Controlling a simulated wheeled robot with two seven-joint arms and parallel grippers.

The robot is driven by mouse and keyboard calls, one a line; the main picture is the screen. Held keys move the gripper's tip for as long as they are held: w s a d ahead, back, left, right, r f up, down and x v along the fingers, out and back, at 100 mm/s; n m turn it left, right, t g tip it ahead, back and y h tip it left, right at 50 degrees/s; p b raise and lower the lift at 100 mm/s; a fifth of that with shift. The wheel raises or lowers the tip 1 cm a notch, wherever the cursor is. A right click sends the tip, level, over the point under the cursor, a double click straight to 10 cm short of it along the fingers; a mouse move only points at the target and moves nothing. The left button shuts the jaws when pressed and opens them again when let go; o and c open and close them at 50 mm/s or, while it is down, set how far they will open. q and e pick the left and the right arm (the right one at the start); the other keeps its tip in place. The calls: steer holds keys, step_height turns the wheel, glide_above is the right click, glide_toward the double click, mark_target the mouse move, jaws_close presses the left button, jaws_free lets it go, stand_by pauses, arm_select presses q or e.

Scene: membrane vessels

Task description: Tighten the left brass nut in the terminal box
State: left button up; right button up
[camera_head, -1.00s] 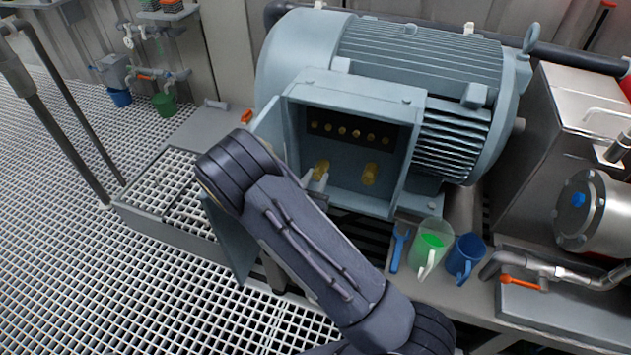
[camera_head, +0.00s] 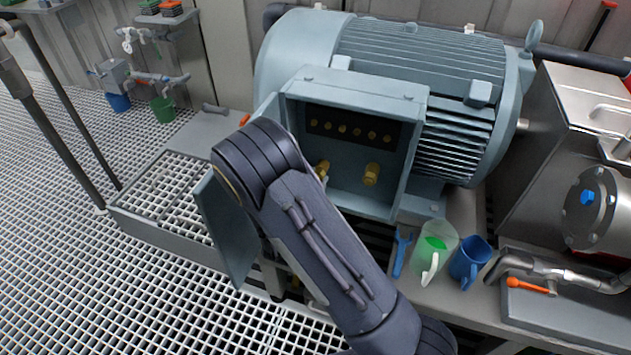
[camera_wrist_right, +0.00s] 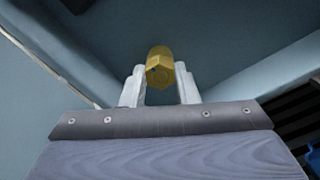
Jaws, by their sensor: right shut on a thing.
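The open terminal box (camera_head: 418,112) sits on the side of the big grey-blue motor. Inside it, low down, are the left brass nut (camera_head: 322,167) and the right brass nut (camera_head: 371,174). My right arm crosses in front and hides most of its gripper in the head view. In the right wrist view, my right gripper (camera_wrist_right: 160,78) has its two pale fingers on either side of the left brass nut (camera_wrist_right: 159,60), shut on it. The nut's hexagonal end faces the camera. My left gripper does not show.
A row of small brass terminals (camera_head: 343,128) runs along the box's dark upper strip. The box's open door (camera_head: 222,228) hangs at the left, by my arm.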

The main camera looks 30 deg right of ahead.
steer(key=o, duration=1)
steer(key=shift+c, duration=0.2)
steer(key=p+v, duration=0.1)
steer(key=v, duration=0.7)
steer(key=shift+d, duration=0.1)
